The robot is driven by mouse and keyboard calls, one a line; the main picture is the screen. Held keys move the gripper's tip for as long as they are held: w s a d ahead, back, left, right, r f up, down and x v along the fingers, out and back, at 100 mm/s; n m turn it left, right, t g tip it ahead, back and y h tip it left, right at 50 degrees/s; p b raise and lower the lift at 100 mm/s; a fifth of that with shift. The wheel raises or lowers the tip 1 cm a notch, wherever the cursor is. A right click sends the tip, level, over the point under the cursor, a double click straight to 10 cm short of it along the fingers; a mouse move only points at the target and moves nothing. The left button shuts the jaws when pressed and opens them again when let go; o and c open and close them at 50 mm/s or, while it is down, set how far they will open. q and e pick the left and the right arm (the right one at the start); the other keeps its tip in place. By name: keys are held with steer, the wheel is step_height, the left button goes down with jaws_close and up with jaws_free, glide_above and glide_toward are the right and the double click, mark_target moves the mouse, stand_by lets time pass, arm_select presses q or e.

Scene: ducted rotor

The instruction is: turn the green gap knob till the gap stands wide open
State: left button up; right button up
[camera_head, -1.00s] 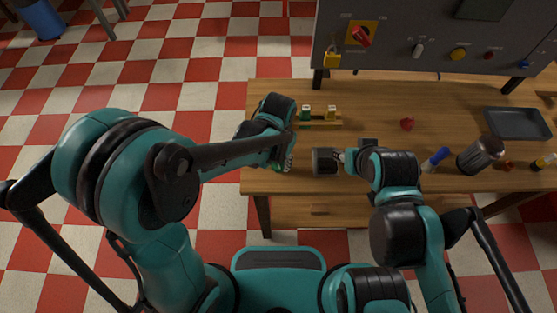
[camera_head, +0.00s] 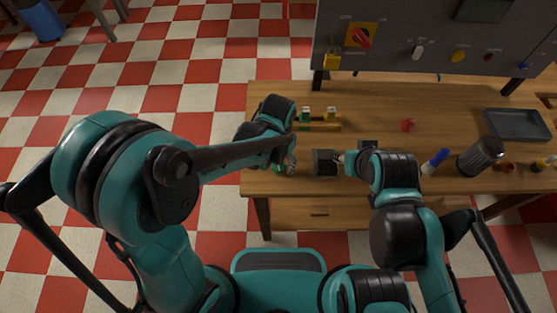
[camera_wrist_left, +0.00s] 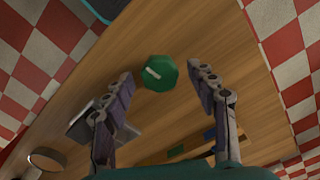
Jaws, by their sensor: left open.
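The green knob (camera_wrist_left: 158,73) is an octagonal cap with a pale bar mark on top, seen in the left wrist view. My left gripper (camera_wrist_left: 160,88) is open, with one finger on each side of the knob and visible space between; I cannot tell how far above it the fingertips are. In the head view my left gripper (camera_head: 288,165) is at the table's left front, and the knob is mostly hidden by it. My right gripper (camera_head: 342,159) is beside a dark box-like part (camera_head: 325,163); its fingers are too small to read. I cannot make out the gap.
A small rack with green and yellow pieces (camera_head: 318,123) stands just behind my left gripper. A red bladed piece (camera_head: 407,125), a blue-capped item (camera_head: 436,160), a dark ribbed cylinder (camera_head: 480,156) and a grey tray (camera_head: 518,124) lie to the right. A panel (camera_head: 400,35) stands behind.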

mark_target(279, 165)
arm_select(q)
step_height(279, 165, up, 12)
stand_by(0.5)
stand_by(0.3)
steer(key=s+a+r+n+t, duration=0.1)
steer(key=s+a+n+t, duration=0.1)
steer(key=a, duration=0.7)
steer(key=s+a+r+n+t, duration=0.1)
steer(key=s+a+n+t, duration=0.2)
steer(key=a, duration=0.6)
steer(key=shift+s+n+t, duration=0.25)
steer(key=shift+n+t, duration=0.15)
steer(key=shift+t, duration=0.7)
stand_by(0.8)
